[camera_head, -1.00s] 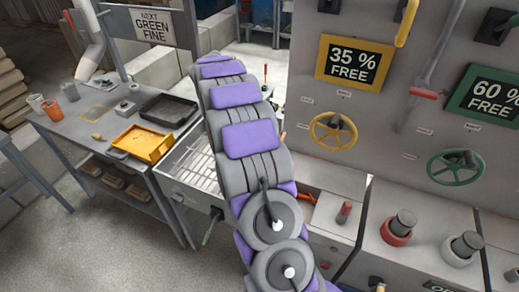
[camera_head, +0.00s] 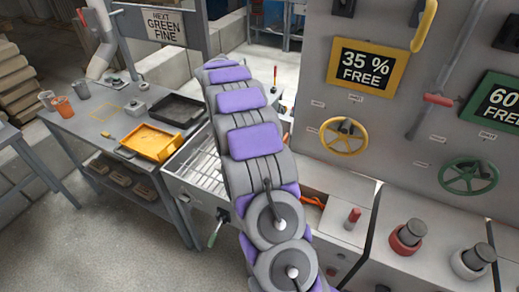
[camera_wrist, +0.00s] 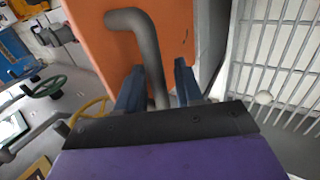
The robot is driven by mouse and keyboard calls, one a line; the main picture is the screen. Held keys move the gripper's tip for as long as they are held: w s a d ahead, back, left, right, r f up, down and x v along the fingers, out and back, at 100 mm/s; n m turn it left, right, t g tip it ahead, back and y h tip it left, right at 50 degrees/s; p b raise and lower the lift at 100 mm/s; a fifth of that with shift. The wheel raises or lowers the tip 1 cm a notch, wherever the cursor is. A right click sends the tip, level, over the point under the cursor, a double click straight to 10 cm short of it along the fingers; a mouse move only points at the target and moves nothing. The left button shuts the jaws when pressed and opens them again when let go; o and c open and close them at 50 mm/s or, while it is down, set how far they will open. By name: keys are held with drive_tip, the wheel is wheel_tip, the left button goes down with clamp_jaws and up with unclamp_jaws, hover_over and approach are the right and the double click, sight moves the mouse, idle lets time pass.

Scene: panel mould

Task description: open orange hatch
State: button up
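The orange hatch (camera_wrist: 90,25) fills the top middle of the wrist view. A grey bent bar handle (camera_wrist: 150,50) stands out on it. My gripper (camera_wrist: 158,78) has its two dark blue fingers apart, one on each side of the handle's straight part. I see a small gap at the right finger; whether the left finger touches the handle I cannot tell. In the head view my arm hides the gripper and most of what is behind it; only a small orange part (camera_head: 314,201) shows right of the arm.
A metal grate (camera_wrist: 285,60) lies right of the hatch in the wrist view. In the head view, a workbench (camera_head: 95,125) with a yellow tray (camera_head: 152,142) stands left. A grey panel with a yellow wheel (camera_head: 343,136) and a green wheel (camera_head: 468,177) stands right.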

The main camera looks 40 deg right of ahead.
drive_tip(key=shift+o, duration=0.5)
drive_tip(key=shift+s+d+r, duration=0.1)
drive_tip(key=shift+d+r, duration=0.05)
drive_tip(key=p+v, duration=1.4)
drive_tip(key=v, duration=0.3)
drive_tip(key=shift+r, duration=0.2)
idle(0.4)
